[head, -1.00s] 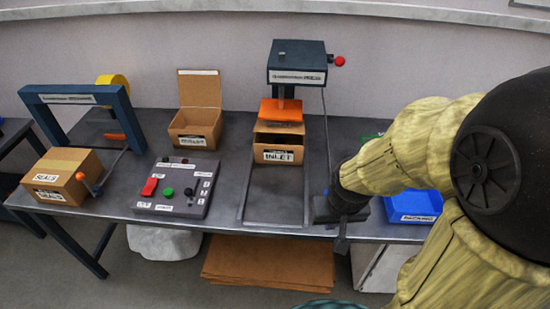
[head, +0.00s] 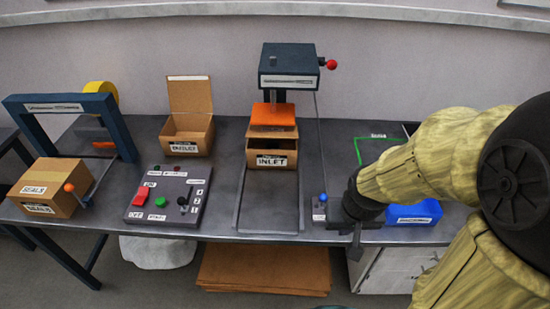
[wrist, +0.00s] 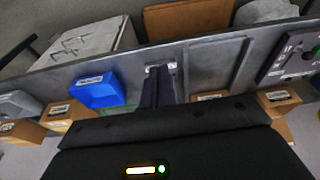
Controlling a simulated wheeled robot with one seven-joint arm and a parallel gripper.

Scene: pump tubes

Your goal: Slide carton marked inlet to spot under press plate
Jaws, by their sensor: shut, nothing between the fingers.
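The open cardboard carton marked INLET (head: 271,158) stands upright on the bench track, with its label facing me. The orange press plate (head: 273,117) hangs over the carton's rear part and hides part of its opening. The gap between plate and carton is hard to judge. My gripper (head: 357,230) is shut and empty at the bench's front edge, right of the track and apart from the carton. In the wrist view its dark fingers (wrist: 160,84) are together, close to a small white label.
A small blue-knobbed lever (head: 323,197) is just left of my gripper. A blue bin (head: 413,213) is to its right. The control box (head: 168,196), OUTLET carton (head: 188,133) and SEALS carton (head: 47,188) are left. The track front (head: 268,213) is clear.

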